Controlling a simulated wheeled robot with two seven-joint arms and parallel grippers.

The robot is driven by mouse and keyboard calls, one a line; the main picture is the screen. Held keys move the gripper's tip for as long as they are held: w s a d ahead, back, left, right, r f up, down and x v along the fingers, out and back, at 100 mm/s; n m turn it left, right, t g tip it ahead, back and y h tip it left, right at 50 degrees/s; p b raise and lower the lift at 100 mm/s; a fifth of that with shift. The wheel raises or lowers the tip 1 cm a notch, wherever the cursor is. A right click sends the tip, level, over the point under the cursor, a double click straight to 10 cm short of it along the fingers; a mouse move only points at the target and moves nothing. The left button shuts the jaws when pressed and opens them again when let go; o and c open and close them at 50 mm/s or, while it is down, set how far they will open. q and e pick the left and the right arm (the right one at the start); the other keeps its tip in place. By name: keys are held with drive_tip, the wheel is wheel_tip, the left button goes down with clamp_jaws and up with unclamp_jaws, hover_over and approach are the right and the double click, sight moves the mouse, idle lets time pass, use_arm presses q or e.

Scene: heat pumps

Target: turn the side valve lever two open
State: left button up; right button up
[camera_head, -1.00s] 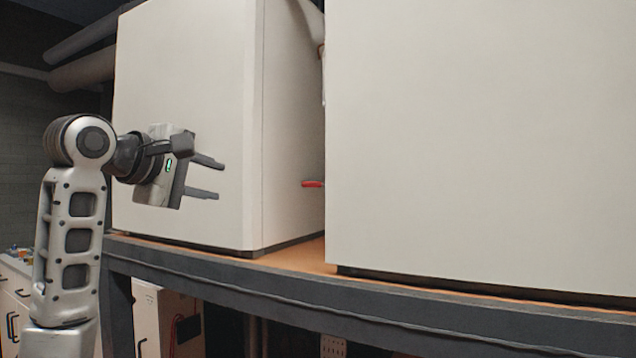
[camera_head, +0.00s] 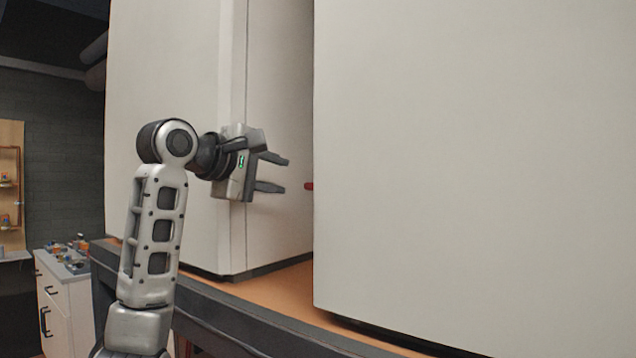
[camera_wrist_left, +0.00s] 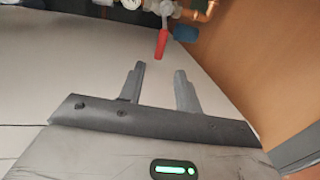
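A red valve lever (camera_wrist_left: 161,43) shows at the top of the left wrist view, on a metal valve with pipe fittings. It lies just beyond and between the fingertips of my left gripper (camera_wrist_left: 160,68), with a gap left. In the head view only the tip of the red lever (camera_head: 309,186) shows, at the edge of the right white cabinet, which hides the rest. My left gripper (camera_head: 287,174) is open and empty, to the left of the lever and pointing at it. My right gripper is not in view.
Two large white cabinets, one left (camera_head: 165,70) and one right (camera_head: 470,150), stand on an orange-topped bench (camera_head: 285,292) with a narrow gap between them. A blue fitting (camera_wrist_left: 185,32) and copper pipe (camera_wrist_left: 205,8) sit beside the valve. A white drawer unit (camera_head: 58,300) stands at far left.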

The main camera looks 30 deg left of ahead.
use_arm(q)
drive_tip(key=p+x, duration=0.3)
drive_tip(key=x, duration=0.9)
drive_tip(key=shift+f, duration=0.15)
drive_tip(key=shift+c, duration=0.3)
clamp_jaws()
